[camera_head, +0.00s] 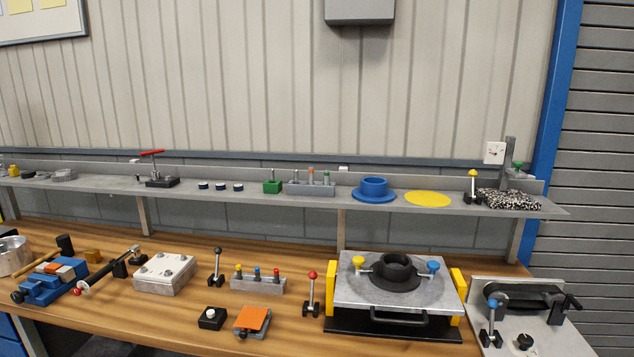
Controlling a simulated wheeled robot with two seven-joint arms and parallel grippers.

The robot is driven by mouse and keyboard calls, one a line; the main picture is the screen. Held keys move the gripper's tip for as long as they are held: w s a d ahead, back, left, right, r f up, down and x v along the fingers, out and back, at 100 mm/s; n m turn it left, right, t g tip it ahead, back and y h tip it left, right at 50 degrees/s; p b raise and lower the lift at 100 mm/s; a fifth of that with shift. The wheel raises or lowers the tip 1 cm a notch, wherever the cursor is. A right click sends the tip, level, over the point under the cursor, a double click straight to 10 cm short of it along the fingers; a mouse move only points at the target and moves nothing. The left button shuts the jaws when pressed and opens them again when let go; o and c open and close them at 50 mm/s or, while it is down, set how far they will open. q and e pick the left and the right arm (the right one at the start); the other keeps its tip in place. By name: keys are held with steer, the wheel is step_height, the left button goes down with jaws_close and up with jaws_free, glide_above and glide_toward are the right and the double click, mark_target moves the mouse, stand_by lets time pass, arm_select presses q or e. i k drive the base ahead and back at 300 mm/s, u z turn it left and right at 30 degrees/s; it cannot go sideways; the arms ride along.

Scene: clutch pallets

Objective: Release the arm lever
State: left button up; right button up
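No part is marked as the arm lever, and I cannot tell which one it is. On the wooden workbench stand a black-knobbed lever (217,268) and a red-knobbed lever (312,293), both upright. A blue-knobbed lever (491,322) stands on the grey plate at the right, beside a black handle (566,303). A yellow-knobbed lever (472,186) stands on the shelf. Neither of my grippers is in view.
The metal pallet (352,295) with a black ring sits between yellow blocks. A white block (164,273), an orange-topped pad (252,320) and a blue vise (50,285) lie on the bench. The grey shelf (105,186) runs above, along the wall.

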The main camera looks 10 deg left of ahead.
mark_target(473, 173)
steer(key=z, duration=0.4)
steer(key=k, duration=0.2)
steer(key=u, duration=1.2)
steer(key=i, duration=1.05)
steer(key=z, duration=0.8)
